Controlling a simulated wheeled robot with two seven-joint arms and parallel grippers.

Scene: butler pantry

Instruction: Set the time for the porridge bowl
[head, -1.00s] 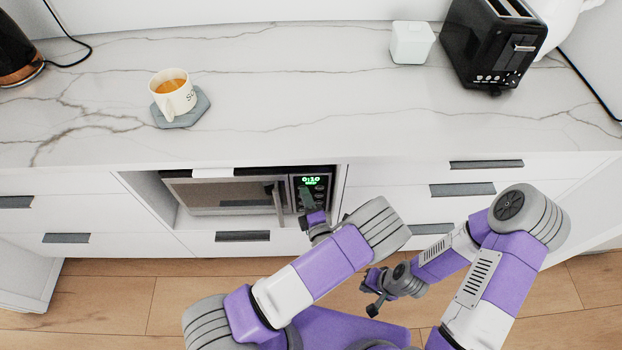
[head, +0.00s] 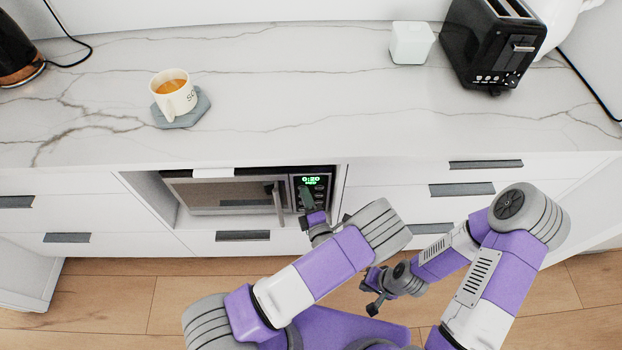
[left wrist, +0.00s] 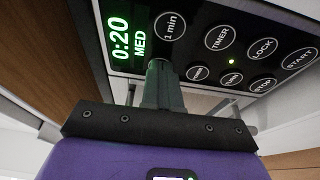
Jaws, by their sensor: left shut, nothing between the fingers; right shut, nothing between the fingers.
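The microwave (head: 228,192) sits in a niche under the counter, its door closed. Its control panel is at its right; the green display (head: 311,181) shows 0:20, and in the left wrist view the display (left wrist: 127,38) reads 0:20 MED. My left gripper (head: 306,196) is shut and empty at the panel. In the left wrist view its fingertips (left wrist: 158,70) are just below the 1 min button (left wrist: 170,25) and hide part of the panel; I cannot tell whether they touch it. My right gripper (head: 374,303) is shut and empty, low above the floor. No porridge bowl is visible.
A mug (head: 173,93) stands on a grey coaster (head: 195,112) on the marble counter. A white box (head: 411,43) and black toaster (head: 492,45) stand at the back right, a dark kettle (head: 18,55) at the left. Closed drawers flank the microwave.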

